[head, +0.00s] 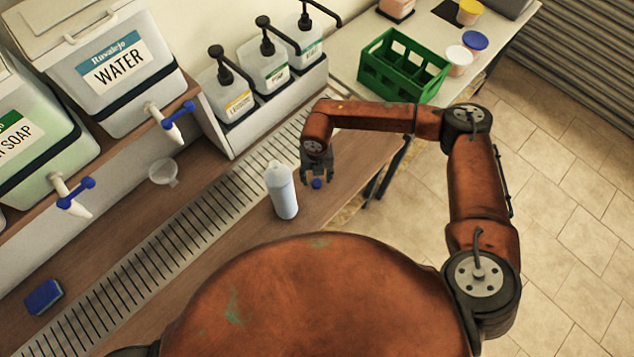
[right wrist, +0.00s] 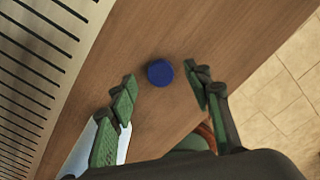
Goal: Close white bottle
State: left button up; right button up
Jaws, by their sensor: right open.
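The white bottle (head: 283,190) stands upright on the wooden counter beside the metal drain grate, and its top shows no blue cap. A small blue cap (head: 316,184) lies on the counter to the right of the bottle. My right gripper (head: 318,180) is above the cap, open and empty. In the right wrist view the cap (right wrist: 160,72) lies between and just beyond the two green fingertips (right wrist: 164,88), not touched by them. Part of the bottle (right wrist: 108,140) shows behind the left finger. My left gripper is out of view.
A water drum (head: 110,75) and a soap drum (head: 35,140) with blue taps stand on the shelf. A funnel (head: 163,172) and a blue sponge (head: 43,297) are to the left. Pump bottles (head: 265,70) and a green crate (head: 400,65) are at the back.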

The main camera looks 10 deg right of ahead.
jog(key=shift+f, duration=0.95)
jog(key=shift+c, duration=0.3)
jog(key=c, duration=0.7)
